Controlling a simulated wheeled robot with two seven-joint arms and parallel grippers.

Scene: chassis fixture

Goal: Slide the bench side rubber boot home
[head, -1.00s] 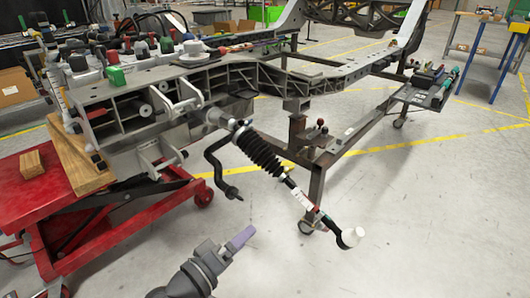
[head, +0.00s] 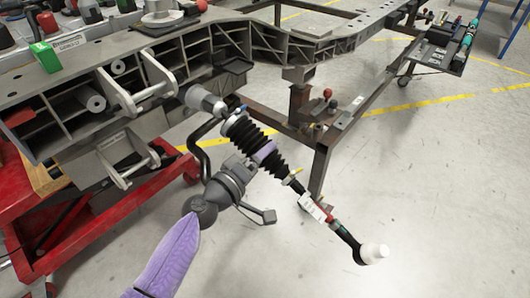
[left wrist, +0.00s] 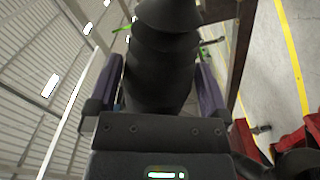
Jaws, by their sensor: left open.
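The black ribbed rubber boot (head: 245,134) sits on the slanting tie rod, just below the grey rack housing (head: 204,101) at the bench. Whether its upper end is fully on the housing is too small to tell. My left gripper (head: 257,157) is at the lower part of the boot, its purple fingers open on either side of it. In the left wrist view the boot (left wrist: 160,60) stands between the two fingers (left wrist: 158,95), with a gap showing beside at least one finger. My right gripper is not in view.
The rod runs down right to a white-capped end (head: 374,253). A bent black pipe (head: 198,150) hangs left of the boot. A rusty steel stand leg (head: 322,160) is close on the right. A red lift cart (head: 60,235) stands at left. The floor at lower right is clear.

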